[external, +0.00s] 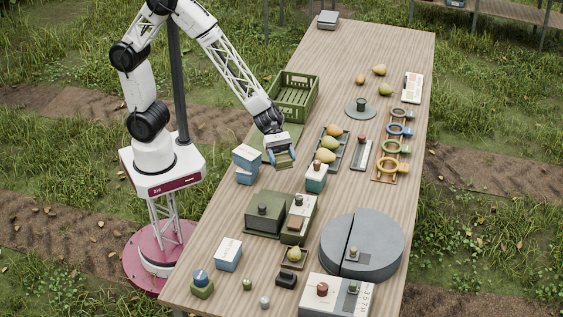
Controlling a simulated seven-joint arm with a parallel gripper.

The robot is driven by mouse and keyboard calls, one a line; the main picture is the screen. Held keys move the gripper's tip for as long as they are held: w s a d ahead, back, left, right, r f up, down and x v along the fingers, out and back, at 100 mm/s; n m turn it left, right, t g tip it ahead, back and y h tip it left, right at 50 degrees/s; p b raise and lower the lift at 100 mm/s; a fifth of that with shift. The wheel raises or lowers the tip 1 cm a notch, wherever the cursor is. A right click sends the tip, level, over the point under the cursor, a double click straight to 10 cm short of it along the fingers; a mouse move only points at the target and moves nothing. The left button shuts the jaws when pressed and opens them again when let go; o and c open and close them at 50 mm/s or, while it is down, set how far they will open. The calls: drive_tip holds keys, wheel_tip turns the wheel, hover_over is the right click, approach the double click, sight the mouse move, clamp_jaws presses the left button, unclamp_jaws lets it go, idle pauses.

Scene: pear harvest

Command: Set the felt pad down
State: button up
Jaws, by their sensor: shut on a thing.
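My gripper (281,154) is over the left half of the table, pointing down. The fingers partly cover the pad. A flat green mat (293,131) lies just behind the gripper, in front of the crate, partly hidden by the arm.
A green crate (314,98) stands behind. A tray (344,150) of pears lies right. Green boxes (264,215) stand in front. Bare wood shows between them.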

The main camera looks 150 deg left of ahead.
drive_tip(key=s+d+f+m+g+h, duration=0.15)
drive_tip(key=s+d+m+h, duration=0.35)
drive_tip(key=d, duration=1)
drive_tip(key=s+d+m+g+h, duration=0.2)
drive_tip(key=s+d, duration=0.4)
drive_tip(key=d, duration=0.9)
wheel_tip(320, 180, down, 9)
drive_tip(key=shift+f, duration=0.15)
hover_over(221, 230)
drive_tip(key=shift+w+f, duration=0.1)
drive_tip(key=shift+f, duration=0.65)
drive_tip(key=shift+f, duration=1.75)
drive_tip(key=shift+f, duration=0.2)
